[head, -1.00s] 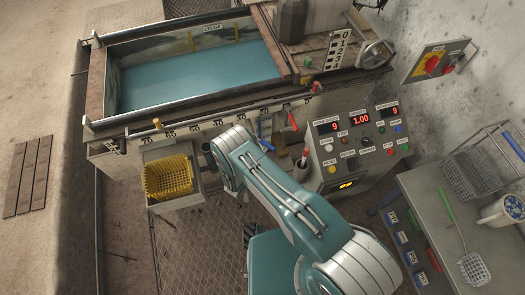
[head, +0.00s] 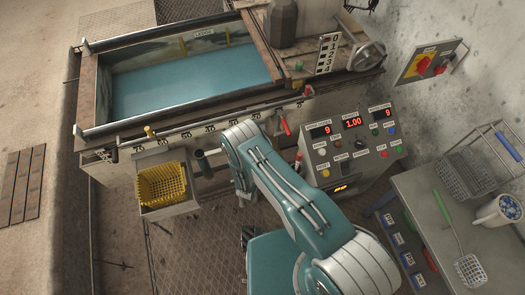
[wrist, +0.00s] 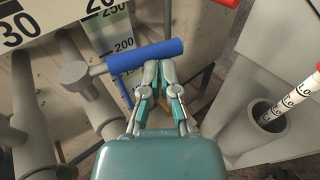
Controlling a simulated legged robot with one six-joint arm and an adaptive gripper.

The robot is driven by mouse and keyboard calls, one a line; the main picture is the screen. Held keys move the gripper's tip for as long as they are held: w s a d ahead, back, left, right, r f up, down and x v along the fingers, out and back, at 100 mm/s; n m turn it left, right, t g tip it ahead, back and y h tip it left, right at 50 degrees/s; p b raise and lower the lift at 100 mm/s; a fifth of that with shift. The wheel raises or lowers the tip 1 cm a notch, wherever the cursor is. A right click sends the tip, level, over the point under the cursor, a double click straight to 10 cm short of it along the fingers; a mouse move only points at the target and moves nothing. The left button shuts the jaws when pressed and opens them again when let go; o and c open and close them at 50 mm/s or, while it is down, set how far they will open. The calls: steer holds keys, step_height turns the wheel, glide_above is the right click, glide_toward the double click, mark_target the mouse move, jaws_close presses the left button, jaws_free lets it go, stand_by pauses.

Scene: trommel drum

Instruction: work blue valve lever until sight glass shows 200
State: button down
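The blue valve lever (wrist: 145,56) lies across the middle of the wrist view, joined at its left end to a grey stem. My gripper (wrist: 159,68) is at the right half of the lever. Its two fingers are close together and their tips overlap the handle's lower edge; no grip around it shows. A white scale (wrist: 120,30) behind the lever has 250 above and 200 just over the handle. A narrow blue strip (wrist: 126,97) shows below the lever; its top is hidden, so the level cannot be read. In the head view my arm hides the lever and gripper.
A red lever (head: 286,126) stands on the tank front. The control panel (head: 351,145) is right of my arm. A yellow basket (head: 162,185) sits left. A grey tube (wrist: 255,130) holding a marked white rod (wrist: 290,105) is right of my gripper.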

steer(key=shift+x, duration=0.95)
steer(key=shift+w+r, duration=0.1)
steer(key=shift+w, duration=0.05)
steer(key=shift+a, duration=0.1)
